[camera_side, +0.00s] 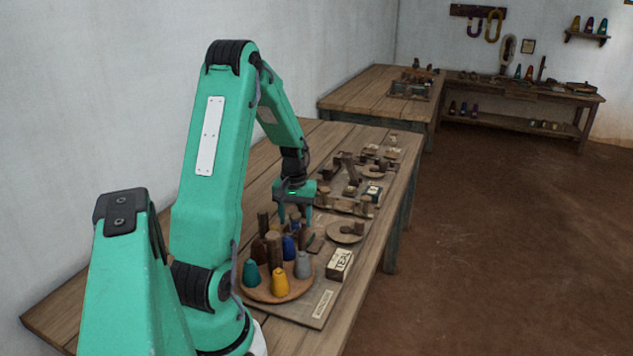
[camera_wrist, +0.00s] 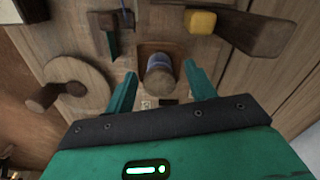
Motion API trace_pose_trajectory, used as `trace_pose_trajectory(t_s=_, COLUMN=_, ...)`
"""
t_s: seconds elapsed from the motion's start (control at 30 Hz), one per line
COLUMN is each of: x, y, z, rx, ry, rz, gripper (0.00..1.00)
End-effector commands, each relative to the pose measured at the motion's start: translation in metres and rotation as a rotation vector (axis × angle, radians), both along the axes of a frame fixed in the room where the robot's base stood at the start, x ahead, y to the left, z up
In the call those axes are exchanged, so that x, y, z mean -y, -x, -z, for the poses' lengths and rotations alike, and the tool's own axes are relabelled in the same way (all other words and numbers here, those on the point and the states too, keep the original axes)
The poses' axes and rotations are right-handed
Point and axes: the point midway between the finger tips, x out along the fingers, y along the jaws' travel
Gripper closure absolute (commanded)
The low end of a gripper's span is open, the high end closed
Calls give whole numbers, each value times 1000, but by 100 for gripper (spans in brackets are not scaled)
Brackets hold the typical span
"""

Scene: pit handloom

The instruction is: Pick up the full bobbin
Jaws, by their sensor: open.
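In the wrist view a bobbin (camera_wrist: 160,76), a short wooden cylinder with a blue-grey band near its far end, stands in a square recessed wooden holder (camera_wrist: 146,50). I take it for the full bobbin; how much thread it carries is hard to tell. My gripper (camera_wrist: 160,69) is open, with one green finger on each side of the bobbin and a gap on both sides. In the side view my gripper (camera_side: 295,218) points down over the bench board, and I cannot pick out the bobbin there.
A round wooden disc with a peg (camera_wrist: 75,85) lies left of the holder. A wooden bar (camera_wrist: 252,32) and a yellow piece (camera_wrist: 201,21) are at the right. In the side view, a round tray (camera_side: 300,291) bears several coloured cones, beside a box marked TEAL (camera_side: 340,263).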

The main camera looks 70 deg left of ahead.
Motion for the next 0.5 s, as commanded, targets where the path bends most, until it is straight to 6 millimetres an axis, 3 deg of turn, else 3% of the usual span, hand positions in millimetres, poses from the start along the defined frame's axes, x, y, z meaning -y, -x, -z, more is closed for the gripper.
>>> trace_pose_trajectory(t_s=0.17, x=0, y=0, z=0, rx=0, ry=0, rz=0, gripper=45)
trace_pose_trajectory(t_s=0.4, x=0, y=0, z=0, rx=0, ry=0, rz=0, gripper=88)
trace_pose_trajectory(t_s=0.5, x=0, y=0, z=0, rx=0, ry=0, rz=0, gripper=96)
